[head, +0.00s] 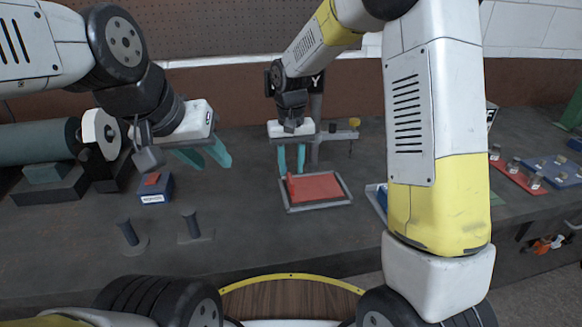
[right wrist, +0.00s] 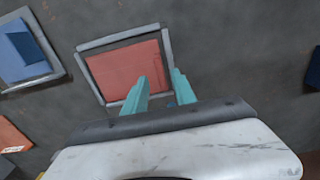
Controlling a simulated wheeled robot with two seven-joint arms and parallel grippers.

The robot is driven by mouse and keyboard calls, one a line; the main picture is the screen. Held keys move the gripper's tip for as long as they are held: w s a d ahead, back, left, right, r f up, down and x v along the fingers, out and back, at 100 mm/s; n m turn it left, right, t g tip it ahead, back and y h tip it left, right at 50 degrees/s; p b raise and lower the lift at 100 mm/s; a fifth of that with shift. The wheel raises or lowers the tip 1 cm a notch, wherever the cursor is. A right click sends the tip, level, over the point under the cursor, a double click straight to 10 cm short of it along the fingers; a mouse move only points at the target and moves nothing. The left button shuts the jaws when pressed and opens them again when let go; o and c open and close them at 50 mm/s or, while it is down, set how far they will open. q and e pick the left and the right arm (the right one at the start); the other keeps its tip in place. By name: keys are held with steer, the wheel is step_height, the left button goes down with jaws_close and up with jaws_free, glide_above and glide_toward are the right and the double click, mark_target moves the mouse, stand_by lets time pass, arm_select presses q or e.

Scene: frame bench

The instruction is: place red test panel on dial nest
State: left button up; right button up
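The red test panel (head: 322,186) lies flat inside a grey rectangular frame (head: 318,207) on the bench; both also show in the right wrist view, the panel (right wrist: 125,70) and the frame (right wrist: 88,80). My right gripper (head: 291,172) points down over the panel's left back part, its teal fingers apart. A small upright red piece shows just below the fingers; I cannot tell if they touch it. In the right wrist view the fingertips (right wrist: 158,80) overlap the panel's lower right side. My left gripper (head: 207,160) is open and empty, left of the frame. I cannot clearly identify the dial nest.
A blue panel in a grey tray (right wrist: 62,72) lies to the left in the wrist view. A red-topped blue block (head: 156,190) and two dark pegs (head: 191,226) stand at left. Knobbed plates (head: 520,177) lie right.

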step_height(320, 180, up, 6)
steer(key=r, duration=0.1)
steer(key=s+d+r+t+y, duration=0.1)
steer(key=s+d+r+t, duration=0.2)
steer(key=s+d+r, duration=0.55)
steer(key=s+d+t, duration=0.1)
steer(key=s+d, duration=0.1)
steer(key=s, duration=0.4)
steer(key=s+d+m+t+y, duration=0.1)
steer(key=s+d+t, duration=0.1)
steer(key=s, duration=0.4)
steer(key=shift+s+d+r+m, duration=0.25)
steer(key=shift+s+d+m, duration=0.1)
steer(key=shift+d, duration=0.5)
steer(key=shift+c, duration=0.2)
